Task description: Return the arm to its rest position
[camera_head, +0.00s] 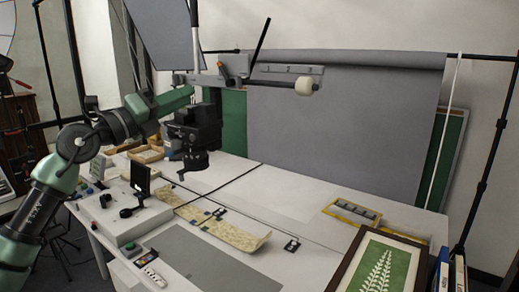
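My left arm (105,130), green and black, comes in from the left and bends over the back left of the white table. Its dark end, with my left gripper (190,167), hangs above the table near the back. It looks clear of the table surface. The fingers are small and dark against other dark parts, so I cannot tell whether they are open or shut. I see nothing clearly held. My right gripper is not in view.
A long patterned strip (215,223) lies on the white table (290,205), beside a grey mat (205,262). A box with a small screen (140,180) stands left. A framed fern print (383,262) is front right. A horizontal bar (265,80) crosses overhead.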

